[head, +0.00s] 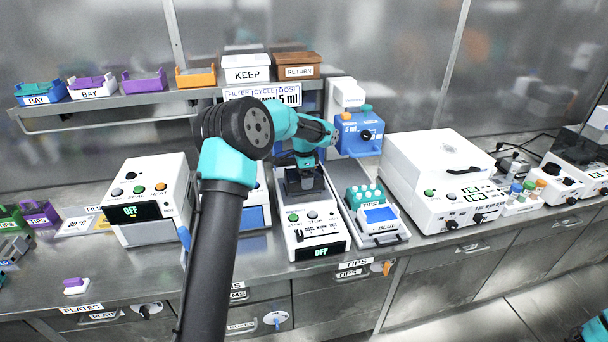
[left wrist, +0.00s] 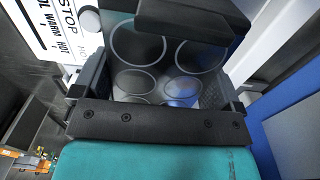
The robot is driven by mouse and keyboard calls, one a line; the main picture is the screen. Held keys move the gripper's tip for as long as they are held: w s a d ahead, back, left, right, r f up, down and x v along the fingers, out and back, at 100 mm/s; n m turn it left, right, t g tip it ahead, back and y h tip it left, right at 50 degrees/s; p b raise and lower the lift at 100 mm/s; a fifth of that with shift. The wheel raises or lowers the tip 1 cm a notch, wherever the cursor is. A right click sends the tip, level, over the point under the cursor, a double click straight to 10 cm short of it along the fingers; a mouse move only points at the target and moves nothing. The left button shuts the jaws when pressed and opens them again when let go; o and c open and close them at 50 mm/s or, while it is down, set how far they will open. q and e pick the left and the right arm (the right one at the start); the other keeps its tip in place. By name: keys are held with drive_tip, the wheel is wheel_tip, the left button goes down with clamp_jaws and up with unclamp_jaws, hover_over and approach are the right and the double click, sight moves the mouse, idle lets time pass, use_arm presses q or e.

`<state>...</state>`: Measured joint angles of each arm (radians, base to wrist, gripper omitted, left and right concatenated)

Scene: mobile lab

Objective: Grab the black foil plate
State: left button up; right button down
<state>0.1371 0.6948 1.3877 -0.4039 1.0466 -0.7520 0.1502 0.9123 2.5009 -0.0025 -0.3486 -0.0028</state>
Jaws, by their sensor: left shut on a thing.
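A dark plate with several round wells (left wrist: 165,66) fills the middle of the left wrist view, between the two jaw sides of my left gripper (left wrist: 160,85). I take it to be the black foil plate, though no foil can be made out. In the head view my left gripper (head: 303,172) points down over the rear of a white instrument with an OFF display (head: 320,240). It is shut on the plate, a dark block (head: 303,188) at the instrument's top. I cannot tell whether the plate still touches the instrument. My right gripper is not in view.
A blue dosing unit (head: 359,133) is just behind. A large white instrument (head: 435,165) stands further right. The shelf (head: 120,110) holds trays and boxes.

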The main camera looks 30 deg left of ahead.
use_arm(q)
drive_tip(key=s+d+r, duration=0.1)
drive_tip(key=s+d, duration=0.6)
drive_tip(key=s, duration=0.4)
drive_tip(key=shift+s+r, duration=0.15)
drive_tip(key=shift+s, duration=0.05)
drive_tip(key=shift+d, duration=0.1)
